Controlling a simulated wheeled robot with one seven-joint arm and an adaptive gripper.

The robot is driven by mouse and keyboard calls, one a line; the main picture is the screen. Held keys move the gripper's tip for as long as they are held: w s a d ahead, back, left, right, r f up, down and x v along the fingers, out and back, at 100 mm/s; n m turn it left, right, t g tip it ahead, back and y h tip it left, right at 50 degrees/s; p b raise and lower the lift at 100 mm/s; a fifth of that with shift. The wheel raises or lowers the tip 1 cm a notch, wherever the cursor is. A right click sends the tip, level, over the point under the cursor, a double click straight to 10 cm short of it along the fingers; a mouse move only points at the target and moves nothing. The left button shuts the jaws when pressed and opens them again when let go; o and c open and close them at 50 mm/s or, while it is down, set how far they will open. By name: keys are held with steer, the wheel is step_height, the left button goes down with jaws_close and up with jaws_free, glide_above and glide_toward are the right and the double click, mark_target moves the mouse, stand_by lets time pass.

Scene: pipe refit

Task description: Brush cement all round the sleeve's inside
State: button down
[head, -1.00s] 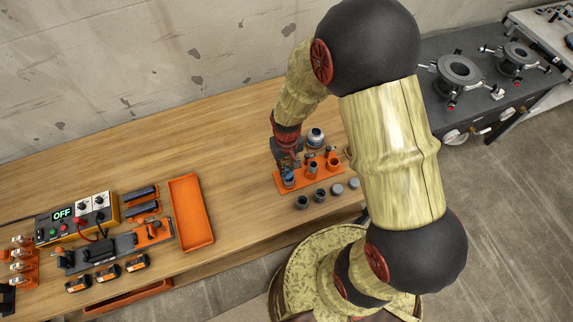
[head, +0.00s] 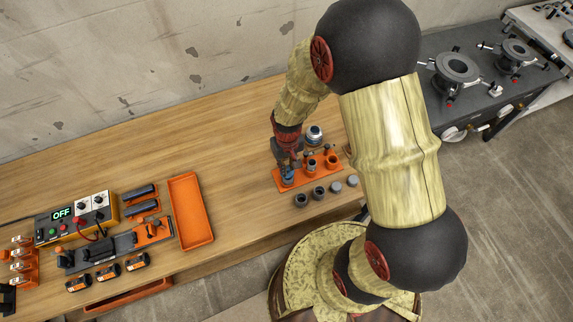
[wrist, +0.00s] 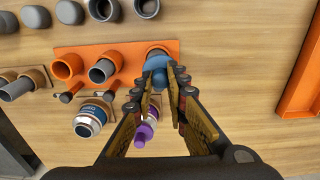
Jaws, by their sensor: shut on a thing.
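My gripper (wrist: 166,80) is shut on a blue rounded piece (wrist: 156,72), which may be the brush's handle or cap. It sits at the mouth of the right-hand holder (wrist: 158,50) on an orange plate (wrist: 128,52) in the wrist view. Any bristles, and the inside of that holder, are hidden. In the head view the blue piece (head: 287,179) is at the plate's left end, under my gripper (head: 288,168). A grey sleeve-like tube (wrist: 102,71) stands in the middle holder. The left orange holder (wrist: 67,66) looks open. I cannot tell which part is the sleeve.
A can with a blue and white label (wrist: 89,121) and a purple-topped container (wrist: 146,132) stand near my fingers. Several grey fittings (head: 319,193) line the plate's front. An orange tray (head: 191,212) lies left. Bare wood (head: 240,140) lies between tray and plate.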

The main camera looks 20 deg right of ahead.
steer(key=shift+s+d, duration=0.15)
steer(key=shift+d, duration=0.2)
stand_by(0.4)
steer(key=shift+d, duration=0.3)
stand_by(0.5)
steer(key=shift+w+d, duration=0.1)
steer(key=shift+w, duration=0.55)
stand_by(0.7)
steer(key=shift+s, duration=0.1)
stand_by(0.4)
steer(key=shift+r+p, duration=0.15)
steer(key=shift+p, duration=0.2)
steer(key=shift+r+p, duration=1.95)
steer(key=shift+r, duration=0.7)
